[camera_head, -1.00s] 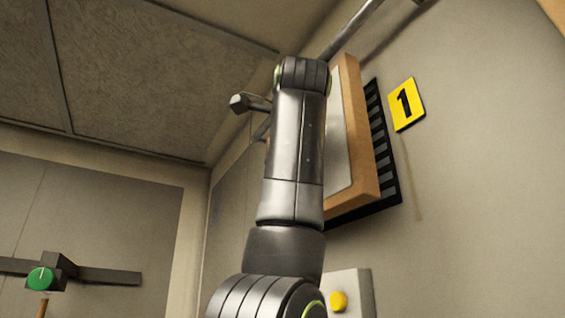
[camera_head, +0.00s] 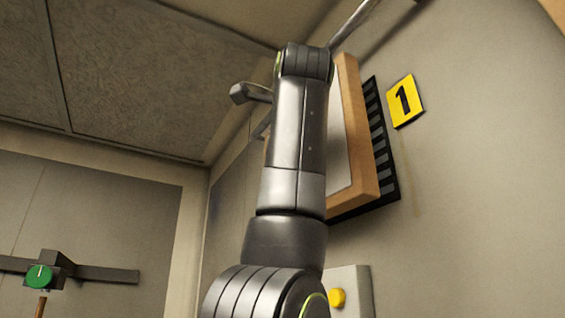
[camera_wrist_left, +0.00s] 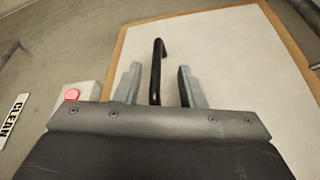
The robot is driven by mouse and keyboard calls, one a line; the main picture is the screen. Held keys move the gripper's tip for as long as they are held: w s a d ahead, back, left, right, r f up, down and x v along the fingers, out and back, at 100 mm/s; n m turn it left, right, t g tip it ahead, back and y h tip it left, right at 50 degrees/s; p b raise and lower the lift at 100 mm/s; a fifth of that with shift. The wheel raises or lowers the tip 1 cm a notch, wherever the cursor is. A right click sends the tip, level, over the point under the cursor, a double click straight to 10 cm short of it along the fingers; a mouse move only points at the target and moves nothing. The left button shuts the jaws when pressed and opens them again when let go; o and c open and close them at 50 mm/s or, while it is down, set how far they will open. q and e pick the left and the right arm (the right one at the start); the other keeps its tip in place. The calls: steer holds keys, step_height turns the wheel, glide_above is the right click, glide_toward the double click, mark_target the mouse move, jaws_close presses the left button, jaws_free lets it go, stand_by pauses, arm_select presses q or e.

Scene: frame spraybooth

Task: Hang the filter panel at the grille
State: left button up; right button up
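The filter panel (camera_head: 363,150), a white sheet in a wooden frame, is at the wall in front of the black slatted grille (camera_head: 380,130). My arm covers much of its left part in the head view. In the left wrist view the panel (camera_wrist_left: 225,50) faces me, with a black bar handle (camera_wrist_left: 157,62) on it. My left gripper (camera_wrist_left: 159,75) is open, its fingers on either side of the handle with a gap at each side. In the head view the left gripper is hidden behind the arm. The panel's hanging points are hidden. My right gripper is not in view.
A yellow sign "1" (camera_head: 405,101) is right of the grille. A box with a yellow button (camera_head: 337,298) is below it. A pipe (camera_head: 352,22) runs above. A green knob (camera_head: 40,276) is at lower left.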

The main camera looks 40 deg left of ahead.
arm_select(q)
steer(key=b+v, duration=0.1)
steer(key=v, duration=1.5)
steer(key=shift+r, duration=0.1)
